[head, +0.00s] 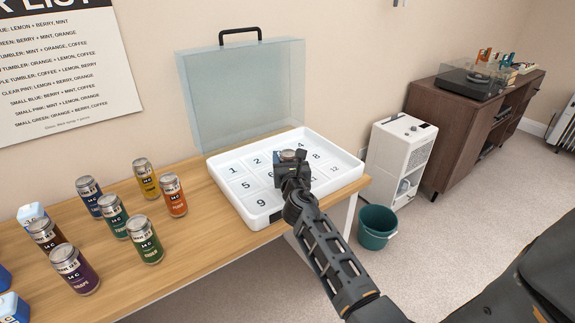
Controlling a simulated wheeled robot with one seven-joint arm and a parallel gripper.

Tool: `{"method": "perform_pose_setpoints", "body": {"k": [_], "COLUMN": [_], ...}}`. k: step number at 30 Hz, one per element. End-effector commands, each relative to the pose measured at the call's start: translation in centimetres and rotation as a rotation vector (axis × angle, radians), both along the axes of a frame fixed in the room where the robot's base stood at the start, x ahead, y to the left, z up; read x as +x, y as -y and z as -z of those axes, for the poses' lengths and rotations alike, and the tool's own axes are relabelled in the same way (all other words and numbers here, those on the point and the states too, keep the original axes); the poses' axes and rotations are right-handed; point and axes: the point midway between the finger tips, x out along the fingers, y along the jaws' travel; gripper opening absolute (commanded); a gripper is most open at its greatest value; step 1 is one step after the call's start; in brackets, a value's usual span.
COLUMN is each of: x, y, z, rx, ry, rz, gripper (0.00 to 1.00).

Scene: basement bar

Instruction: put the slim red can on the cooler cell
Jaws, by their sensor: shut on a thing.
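My gripper (290,168) is over the middle of the white cooler tray (248,218), with its back and my forearm toward the camera. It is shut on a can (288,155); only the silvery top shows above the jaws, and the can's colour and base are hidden. I cannot tell whether the can touches the tray floor. The tray has numbered cells; 1, 2, 5, 8 and 12 can be read, while some middle cells are covered by my gripper. No slim red can shows plainly elsewhere.
The cooler's clear lid (245,90) stands upright behind the tray. Several cans, including a yellow one (146,180) and an orange one (173,196), stand on the wooden table (180,270) to the left. A green bin (376,228) and white appliance (400,155) are right.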

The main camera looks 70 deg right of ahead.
Motion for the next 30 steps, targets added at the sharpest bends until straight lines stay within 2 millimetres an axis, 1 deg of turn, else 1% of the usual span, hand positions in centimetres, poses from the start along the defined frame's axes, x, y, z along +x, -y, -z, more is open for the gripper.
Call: {"method": "perform_pose_setpoints", "body": {"k": [8,12,13,21,27,30], "x": [0.02,0.03,0.01,0.0,0.0,-0.01], "y": [0.01,0.01,-0.01,0.0,0.0,0.01], "z": [0.04,0.48,0.53,0.44,0.42,0.03], "rx": [-0.002,-0.002,-0.001,-0.001,-0.001,-0.001], "ry": [0.001,0.0,-0.001,-0.001,-0.001,0.001], "rz": [0.0,-0.001,0.0,0.0,0.0,0.0], "gripper": [0.19,0.19,0.61,0.86,0.86,0.86]}}
